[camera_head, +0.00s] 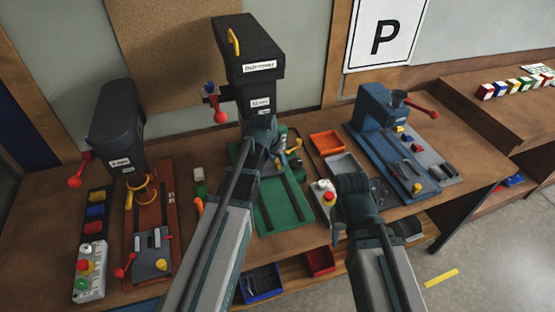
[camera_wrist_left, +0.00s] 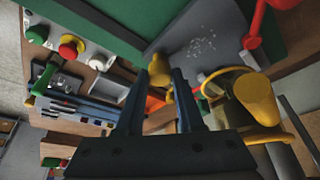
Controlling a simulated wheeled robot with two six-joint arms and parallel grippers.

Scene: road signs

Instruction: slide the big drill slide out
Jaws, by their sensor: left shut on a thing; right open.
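The big drill (camera_head: 247,60) is a tall dark machine in the middle of the bench, with a yellow handle at its top and a red-knobbed lever. Its green base (camera_head: 283,213) with dark slots reaches toward the bench's front edge. My left gripper (camera_head: 264,132) is at the drill, above the back of the green base; my arm hides part of it. In the left wrist view, a yellow knob (camera_wrist_left: 160,70) sits at the fingertips of my left gripper (camera_wrist_left: 161,82), which is shut on it. A grey plate (camera_wrist_left: 205,48) lies beyond. My right gripper (camera_head: 352,188) is open, near the bench's front; its fingers are hard to see.
A smaller dark machine (camera_head: 118,120) with an orange base stands left, a blue machine (camera_head: 374,108) right. An orange tray (camera_head: 326,142) and a control box with a red button (camera_head: 326,191) lie between. Blue and red bins (camera_head: 319,261) sit below the bench top.

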